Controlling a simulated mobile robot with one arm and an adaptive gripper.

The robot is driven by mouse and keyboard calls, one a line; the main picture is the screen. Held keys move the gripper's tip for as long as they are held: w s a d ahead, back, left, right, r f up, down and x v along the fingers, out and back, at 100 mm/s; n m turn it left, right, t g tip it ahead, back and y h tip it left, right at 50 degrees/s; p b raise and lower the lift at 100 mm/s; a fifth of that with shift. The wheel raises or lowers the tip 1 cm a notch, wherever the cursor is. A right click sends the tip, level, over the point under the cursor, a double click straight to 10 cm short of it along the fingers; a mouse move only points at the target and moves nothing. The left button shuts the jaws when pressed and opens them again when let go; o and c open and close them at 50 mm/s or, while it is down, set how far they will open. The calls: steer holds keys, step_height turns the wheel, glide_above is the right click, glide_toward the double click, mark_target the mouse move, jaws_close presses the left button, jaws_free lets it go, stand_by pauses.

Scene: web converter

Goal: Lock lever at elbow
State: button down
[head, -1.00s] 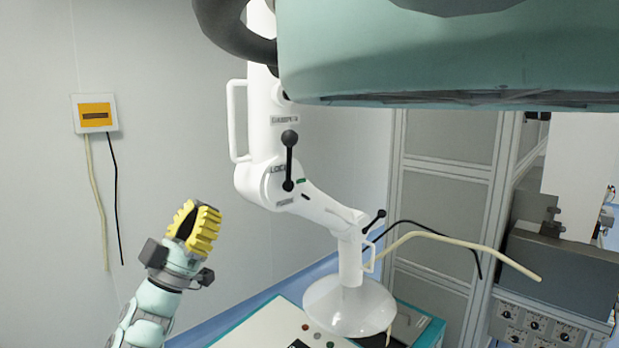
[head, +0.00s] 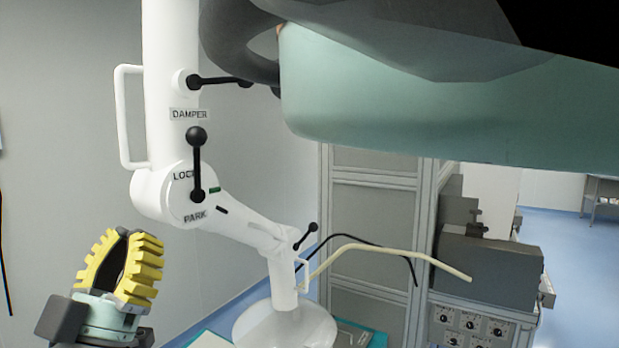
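The elbow lock lever (head: 196,163) is a black lever with a ball knob on the round white elbow joint (head: 172,209) of a white jointed arm. It points straight up from its pivot, its knob just right of and above the "LOCK" label; a "PARK" label sits below the pivot. My gripper (head: 128,240), with yellow ribbed fingers, is at lower left, below and left of the elbow and apart from it. Its fingers bow outward with a dark gap between them, their tips close together; I cannot tell whether they are open. Nothing shows held in it.
A horizontal damper lever (head: 217,81) sits above, and a white handle (head: 121,118) stands left of the upper arm. A smaller black lever (head: 306,236) is on the lower arm. A large pale-green body (head: 430,110) hangs at upper right. Free space surrounds my gripper at left.

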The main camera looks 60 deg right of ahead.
mark_target(196, 145)
steer(key=shift+s+d, duration=0.1)
steer(key=shift+s, duration=0.1)
steer(key=shift+w+d+f+p+x, duration=0.1)
steer(key=shift+d+f+p+x, duration=0.25)
steer(key=shift+p+x, duration=1.65)
steer(key=shift+w+d+f+p+x, duration=0.1)
steer(key=shift+d+f+p+x, duration=0.25)
steer(key=shift+p+x, duration=1.65)
steer(key=shift+w+d+f+p+x, duration=0.1)
steer(key=shift+d+f+p+x, duration=0.25)
steer(key=shift+p+x, duration=1.65)
steer(key=shift+w+d+r+b, duration=0.1)
steer(key=shift+d+r+b, duration=0.2)
steer(key=shift+r+b, duration=0.2)
